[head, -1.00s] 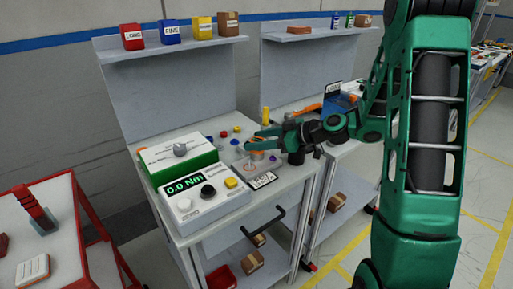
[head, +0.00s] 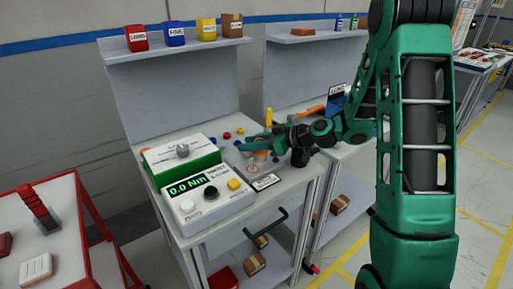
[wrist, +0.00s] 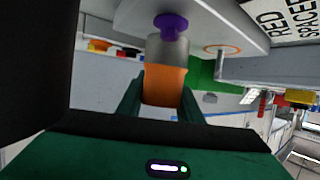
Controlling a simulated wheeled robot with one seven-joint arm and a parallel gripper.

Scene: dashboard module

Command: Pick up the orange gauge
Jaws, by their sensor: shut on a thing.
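The orange gauge (wrist: 164,86) shows in the wrist view as an orange cylinder with a grey section beyond it. My gripper (wrist: 161,100) is shut on its orange part, one green finger on each side. A purple knob-like piece (wrist: 172,24) shows at the grey end; I cannot tell whether it is attached to the gauge or sits on the bench behind. In the head view my gripper (head: 258,147) is over the bench top near the printed ring, with a small bit of the orange gauge (head: 261,154) visible below the fingers. Its lower end is hard to make out.
A torque tester (head: 207,200) reading 0.0 Nm and a green-and-white box (head: 180,160) stand left of my gripper. Small coloured pieces (head: 226,135) lie behind it. A label card (head: 265,182) lies at the bench's front edge. A red cart (head: 75,240) stands left.

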